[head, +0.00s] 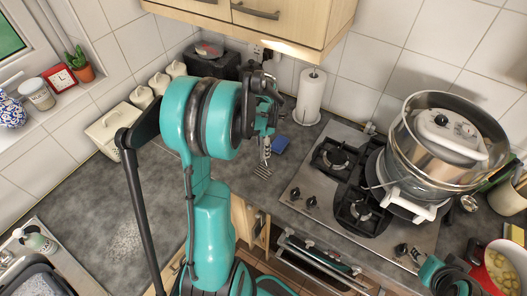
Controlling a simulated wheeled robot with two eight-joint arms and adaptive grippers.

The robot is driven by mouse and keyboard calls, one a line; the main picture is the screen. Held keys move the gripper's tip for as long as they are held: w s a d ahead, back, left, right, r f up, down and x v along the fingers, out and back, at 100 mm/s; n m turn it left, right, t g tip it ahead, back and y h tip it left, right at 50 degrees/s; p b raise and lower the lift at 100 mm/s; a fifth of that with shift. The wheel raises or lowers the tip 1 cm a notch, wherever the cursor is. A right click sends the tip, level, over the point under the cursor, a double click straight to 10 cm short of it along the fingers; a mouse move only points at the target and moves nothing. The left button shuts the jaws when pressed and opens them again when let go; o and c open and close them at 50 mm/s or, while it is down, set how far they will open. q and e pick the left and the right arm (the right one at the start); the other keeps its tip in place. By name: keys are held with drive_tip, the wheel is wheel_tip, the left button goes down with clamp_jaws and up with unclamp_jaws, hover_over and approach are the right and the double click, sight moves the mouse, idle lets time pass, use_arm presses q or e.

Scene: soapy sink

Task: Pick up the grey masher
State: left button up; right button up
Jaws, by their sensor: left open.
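The grey masher (263,171) lies on the dark worktop, left of the hob, with its zigzag metal end toward me. Its upper part runs up under my left gripper (266,128), which hides the far end. My left gripper is open, and its fingers are over or just beside the masher. I cannot tell whether they touch it. A teal and dark end part of my right arm (453,282) shows at the lower right; its fingers cannot be made out.
A blue sponge (280,145) lies just right of the masher. The gas hob (318,185) carries a large steel pot (447,130) at the right. A paper roll (309,97) stands behind. A cream bread bin (117,128) and canisters are at the left. Wall cupboards (270,22) hang above.

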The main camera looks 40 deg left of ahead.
use_arm(q)
clamp_jaws()
drive_tip(key=shift+r, duration=0.1)
